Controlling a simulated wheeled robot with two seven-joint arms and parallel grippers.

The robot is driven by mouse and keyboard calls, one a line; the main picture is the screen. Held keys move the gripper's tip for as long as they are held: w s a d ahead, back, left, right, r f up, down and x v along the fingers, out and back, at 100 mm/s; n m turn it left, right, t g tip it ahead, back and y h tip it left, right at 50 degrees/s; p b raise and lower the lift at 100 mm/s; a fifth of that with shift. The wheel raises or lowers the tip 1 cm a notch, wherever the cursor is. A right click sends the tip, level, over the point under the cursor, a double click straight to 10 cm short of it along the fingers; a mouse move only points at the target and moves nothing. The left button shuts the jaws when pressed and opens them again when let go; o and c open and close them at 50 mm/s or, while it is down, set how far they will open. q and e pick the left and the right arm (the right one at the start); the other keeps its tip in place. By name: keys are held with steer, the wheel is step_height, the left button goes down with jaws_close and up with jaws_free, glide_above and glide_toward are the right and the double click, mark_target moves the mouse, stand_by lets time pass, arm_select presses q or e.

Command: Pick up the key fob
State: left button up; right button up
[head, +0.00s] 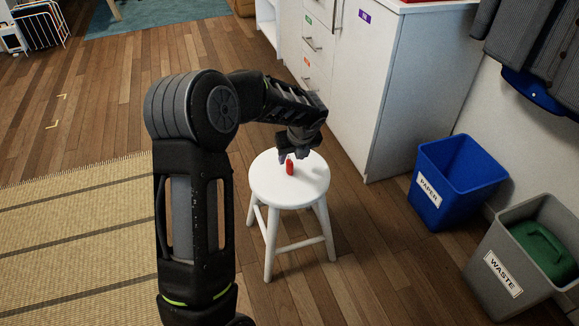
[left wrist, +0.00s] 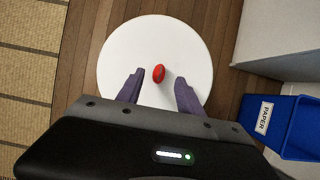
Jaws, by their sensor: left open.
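The key fob (head: 290,167) is a small red oval thing on the white round stool (head: 311,187). My left gripper (head: 293,157) is over the stool, pointing down at the fob. I cannot tell the exact height gap. My right gripper is not in view.
A white cabinet (head: 364,85) stands behind the stool. A blue paper bin (head: 462,185) and a grey waste bin (head: 500,285) stand to the right. A striped woven mat (head: 75,240) lies at the left. The wooden floor around the stool is clear.

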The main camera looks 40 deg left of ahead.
mark_target(291, 159)
arm_select(q)
steer(key=b+x, duration=0.3)
steer(key=x, duration=0.2)
steer(key=shift+s+f, duration=0.15)
steer(key=shift+c, duration=0.4)
jaws_close()
stand_by(0.4)
